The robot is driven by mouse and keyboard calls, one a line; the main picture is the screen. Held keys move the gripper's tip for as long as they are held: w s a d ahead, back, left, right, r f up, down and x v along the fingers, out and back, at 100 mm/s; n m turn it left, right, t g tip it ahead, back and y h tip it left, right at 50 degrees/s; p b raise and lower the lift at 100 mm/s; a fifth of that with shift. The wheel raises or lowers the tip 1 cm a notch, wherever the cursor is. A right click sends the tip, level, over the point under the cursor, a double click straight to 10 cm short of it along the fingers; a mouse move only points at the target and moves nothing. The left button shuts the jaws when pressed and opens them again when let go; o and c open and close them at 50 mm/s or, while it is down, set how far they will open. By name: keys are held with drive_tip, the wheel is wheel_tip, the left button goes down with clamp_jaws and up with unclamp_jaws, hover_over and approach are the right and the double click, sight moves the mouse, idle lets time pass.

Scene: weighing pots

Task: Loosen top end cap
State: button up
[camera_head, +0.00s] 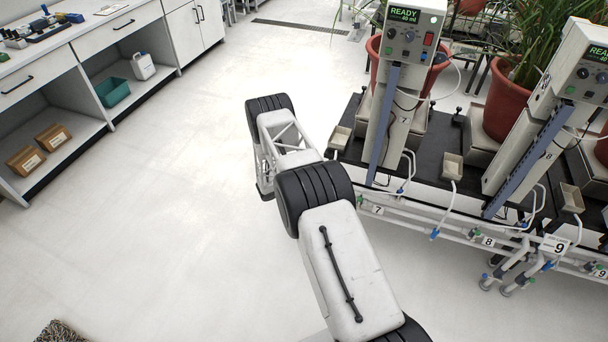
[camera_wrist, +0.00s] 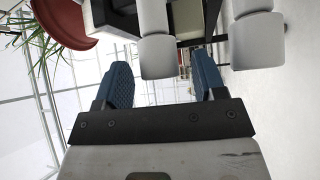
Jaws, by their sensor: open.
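In the wrist view, my gripper (camera_wrist: 161,62) shows two blue ridged fingers, spread apart with nothing between them. Beyond the fingertips are two pale, rounded, cap-like pipe ends. One pale end cap (camera_wrist: 157,57) lies roughly in line with the gap between the fingers, with a clear space before it. The other pale end cap (camera_wrist: 257,42) is to the right, beyond the right finger. The view is turned on its side, with the plant at left and floor at right, so the left cap seems the upper one. My gripper cannot be made out in the head view.
In the head view, a dark bench (camera_head: 440,150) carries dispenser towers (camera_head: 405,60) and potted plants (camera_head: 505,95). White pipes (camera_head: 455,228) with number tags run along its front edge. A cabinet (camera_head: 60,90) stands at left. The floor (camera_head: 160,230) between is clear.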

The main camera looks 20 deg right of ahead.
drive_tip(key=shift+d+r, duration=0.15)
drive_tip(key=shift+d, duration=0.7)
drive_tip(key=shift+c, duration=0.5)
drive_tip(key=c, duration=0.8)
